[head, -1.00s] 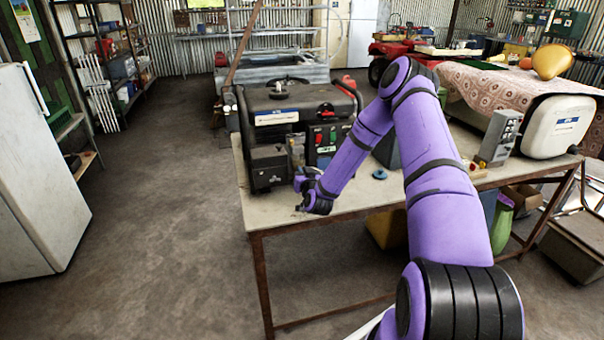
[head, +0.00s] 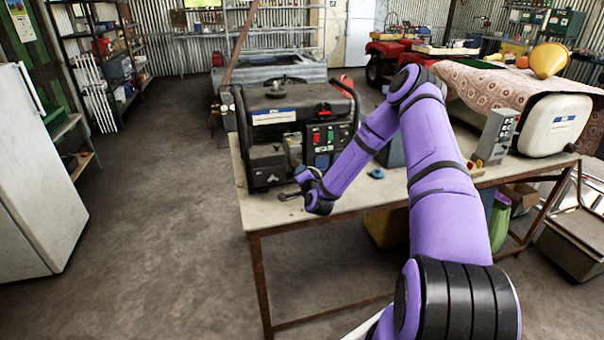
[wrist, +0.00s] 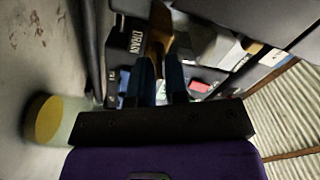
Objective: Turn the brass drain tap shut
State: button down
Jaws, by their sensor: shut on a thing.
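The brass drain tap (wrist: 159,38) shows in the wrist view as a brownish-gold handle beside a black label reading "DRAIN" (wrist: 138,42). My gripper (wrist: 160,70) has its two blue fingers on either side of the handle and is shut on it. The finger ends and the tap's body are partly hidden and dark. In the head view the tap is not clearly visible; my purple wrist hides the area low at the front of the black generator (head: 290,115), which stands on the workbench (head: 272,214).
A jar-like thing with a yellow end (wrist: 48,120) is close beside my gripper in the wrist view. The floor at left is clear.

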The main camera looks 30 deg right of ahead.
jog(key=m, duration=0.5)
jog(key=shift+s+f, duration=0.1)
jog(key=shift+f, duration=0.3)
jog(key=shift+m, duration=0.3)
jog(key=c, duration=1.2)
grip_release()
jog(key=v, duration=1)
jog(key=shift+s+r, duration=0.1)
jog(key=shift+s, duration=0.3)
